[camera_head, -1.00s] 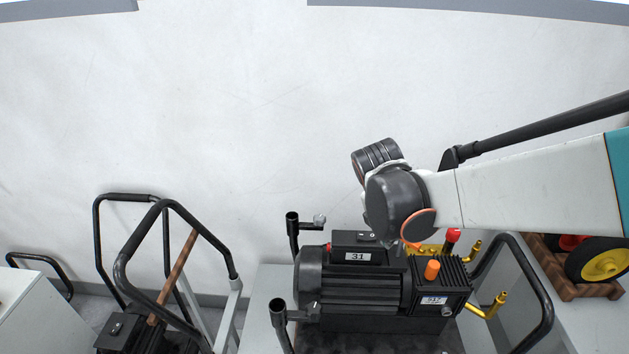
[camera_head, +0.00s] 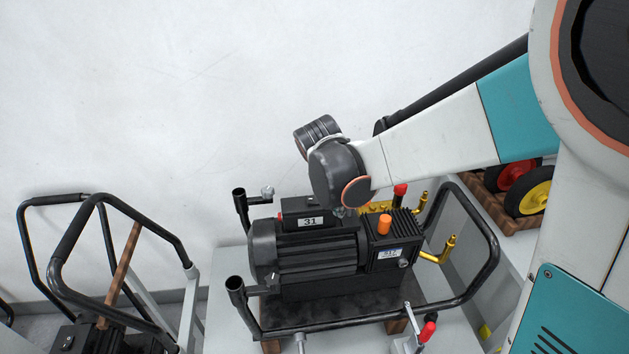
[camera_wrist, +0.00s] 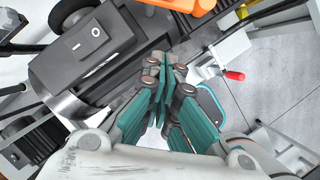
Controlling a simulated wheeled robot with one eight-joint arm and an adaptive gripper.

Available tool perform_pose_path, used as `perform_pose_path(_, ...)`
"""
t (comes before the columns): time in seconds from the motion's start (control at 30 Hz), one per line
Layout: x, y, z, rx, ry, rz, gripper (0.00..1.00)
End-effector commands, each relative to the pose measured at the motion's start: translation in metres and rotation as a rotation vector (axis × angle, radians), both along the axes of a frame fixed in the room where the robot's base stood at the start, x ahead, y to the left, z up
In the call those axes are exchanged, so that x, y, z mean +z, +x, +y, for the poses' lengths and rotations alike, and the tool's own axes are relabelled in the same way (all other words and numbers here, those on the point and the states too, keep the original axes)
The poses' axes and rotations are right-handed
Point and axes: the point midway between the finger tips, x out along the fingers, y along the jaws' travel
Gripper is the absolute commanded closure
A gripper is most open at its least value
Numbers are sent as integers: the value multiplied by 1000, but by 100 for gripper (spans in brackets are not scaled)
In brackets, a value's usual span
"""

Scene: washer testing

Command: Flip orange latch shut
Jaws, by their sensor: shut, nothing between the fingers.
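An orange upright cap (camera_head: 384,225) stands on the ribbed right end of the black pump (camera_head: 310,252) in the head view. An orange piece (camera_wrist: 195,6) is cut off by the top edge of the wrist view; I cannot tell whether either is the latch. My gripper (camera_wrist: 160,68) has teal fingers, shut and empty, with the tips beside the pump's black switch box (camera_wrist: 90,48). No contact with an orange part shows.
A clamp with a red-tipped handle (camera_head: 427,331) is at the pump's front right; a red handle (camera_wrist: 234,75) also shows in the wrist view. Black tubular rails (camera_head: 480,225) surround the pump. Brass pipes (camera_head: 440,252) stick out at right. Another cart (camera_head: 110,230) stands left.

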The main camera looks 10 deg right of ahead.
Motion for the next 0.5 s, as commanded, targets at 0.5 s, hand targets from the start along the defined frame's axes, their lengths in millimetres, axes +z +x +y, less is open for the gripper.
perform_pose_path(0.5,-34,33,-37,-3,-1,1,100)
